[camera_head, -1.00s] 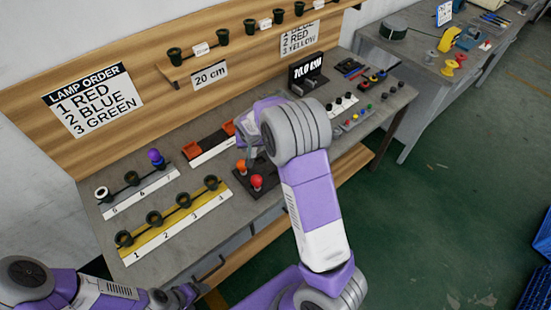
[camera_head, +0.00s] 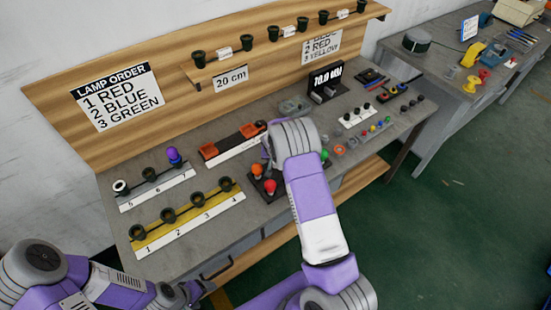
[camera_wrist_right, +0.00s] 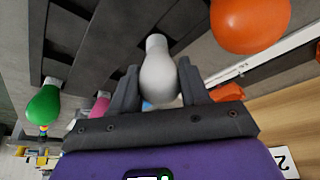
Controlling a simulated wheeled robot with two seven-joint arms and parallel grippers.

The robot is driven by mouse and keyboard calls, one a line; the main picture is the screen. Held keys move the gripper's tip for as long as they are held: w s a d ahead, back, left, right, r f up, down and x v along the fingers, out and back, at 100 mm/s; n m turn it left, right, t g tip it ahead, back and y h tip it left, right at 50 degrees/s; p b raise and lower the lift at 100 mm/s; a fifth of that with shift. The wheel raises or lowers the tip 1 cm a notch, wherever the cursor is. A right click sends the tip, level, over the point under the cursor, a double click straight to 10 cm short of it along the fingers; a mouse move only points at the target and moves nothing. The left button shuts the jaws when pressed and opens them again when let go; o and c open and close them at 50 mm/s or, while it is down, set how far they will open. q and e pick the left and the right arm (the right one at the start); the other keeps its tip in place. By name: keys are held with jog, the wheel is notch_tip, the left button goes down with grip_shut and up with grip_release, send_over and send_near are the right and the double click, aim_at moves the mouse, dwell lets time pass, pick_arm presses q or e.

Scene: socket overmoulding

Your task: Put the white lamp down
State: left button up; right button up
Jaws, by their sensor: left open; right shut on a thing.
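The white lamp (camera_wrist_right: 158,80) is between the fingers of my right gripper (camera_wrist_right: 160,88) in the right wrist view, its pale base pointing towards a dark slotted holder (camera_wrist_right: 85,38). I cannot tell whether the base touches the holder. In the head view my right wrist hides the white lamp and the right gripper's fingers. A red lamp (camera_head: 269,186) and an orange lamp (camera_head: 257,169) stand beside that wrist; a green lamp (camera_head: 324,155) shows on its other side. My left gripper (camera_head: 188,293) is open and empty, low at the table's front.
A yellow rack (camera_head: 190,222) with dark sockets and a white rack (camera_head: 158,188) holding a purple lamp (camera_head: 173,156) stand at left. An orange lamp (camera_wrist_right: 250,22), a green lamp (camera_wrist_right: 42,104) and a pink lamp (camera_wrist_right: 100,106) flank the gripper in the wrist view. Small parts lie to the right.

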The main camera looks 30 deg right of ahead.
jog(key=shift+f, duration=0.15)
jog(key=shift+f, duration=0.1)
jog(key=o, duration=0.6)
jog(key=shift+f, duration=0.1)
jog(key=o, duration=0.4)
jog(key=shift+o, duration=0.2)
jog(key=shift+r, duration=0.2)
jog(key=shift+r, duration=0.35)
jog(key=p+v, duration=0.1)
jog(key=v, duration=1)
jog(key=shift+s, duration=0.25)
jog(key=shift+a+r, duration=0.1)
jog(key=shift+a, duration=0.05)
